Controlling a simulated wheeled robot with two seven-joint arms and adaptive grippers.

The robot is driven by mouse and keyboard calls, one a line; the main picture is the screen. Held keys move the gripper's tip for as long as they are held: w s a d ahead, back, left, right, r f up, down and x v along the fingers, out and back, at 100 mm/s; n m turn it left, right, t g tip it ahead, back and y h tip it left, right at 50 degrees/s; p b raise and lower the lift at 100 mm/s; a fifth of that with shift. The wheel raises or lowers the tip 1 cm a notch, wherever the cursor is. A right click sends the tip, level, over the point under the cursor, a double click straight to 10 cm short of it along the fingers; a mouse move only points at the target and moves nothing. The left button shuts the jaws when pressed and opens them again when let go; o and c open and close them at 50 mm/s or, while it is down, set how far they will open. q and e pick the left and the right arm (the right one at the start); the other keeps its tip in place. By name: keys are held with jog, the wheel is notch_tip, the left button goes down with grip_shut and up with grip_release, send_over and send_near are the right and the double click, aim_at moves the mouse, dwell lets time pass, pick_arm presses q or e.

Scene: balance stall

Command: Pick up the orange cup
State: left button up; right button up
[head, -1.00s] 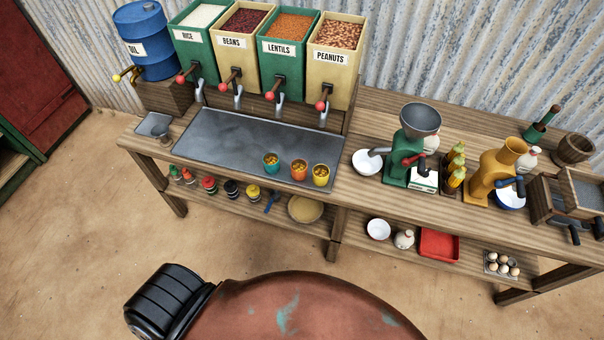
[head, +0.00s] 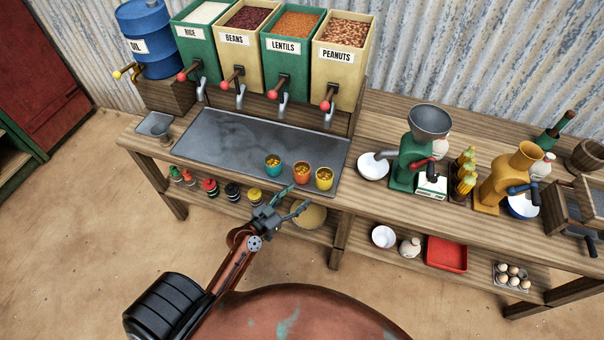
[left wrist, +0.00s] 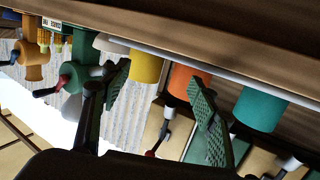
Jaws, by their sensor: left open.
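The orange cup (head: 302,173) stands upright on the grey metal tray (head: 215,150), filled with something yellowish. It is between a teal cup (head: 272,165) on its left and a yellow cup (head: 324,179) on its right. My left gripper (head: 298,199) is open and empty, in front of the tray's front edge and apart from the cups. In the left wrist view the orange cup (left wrist: 186,80) shows beyond the spread fingers (left wrist: 160,110), partly covered by one finger. The yellow cup (left wrist: 146,68) and teal cup (left wrist: 258,110) flank it. My right gripper is out of view.
Dispensers for rice, beans, lentils (head: 290,62) and peanuts (head: 340,70) stand behind the tray, with spouts over it. A green grinder (head: 412,160) and white bowl (head: 373,165) stand to the right. The lower shelf holds jars, a pan (head: 310,216) and a red tray (head: 446,254).

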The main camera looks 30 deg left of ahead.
aim_at(302, 170)
pick_arm(q)
jog(key=w+a, duration=0.1)
jog(key=a+r+n+t+y, duration=0.1)
jog(key=a, duration=0.1)
jog(key=w+a+r+t+y, duration=0.1)
jog(key=shift+w+a+n, duration=0.25)
jog(key=shift+w+n, duration=0.1)
jog(key=shift+n, duration=0.05)
jog(key=shift+w+r, duration=0.1)
jog(key=shift+w, duration=0.8)
jog(key=w, duration=0.2)
jog(key=w+p, duration=0.1)
jog(key=w, duration=0.2)
jog(key=shift+w+d+f, duration=0.35)
jog(key=shift+f, duration=0.05)
jog(key=c, duration=1)
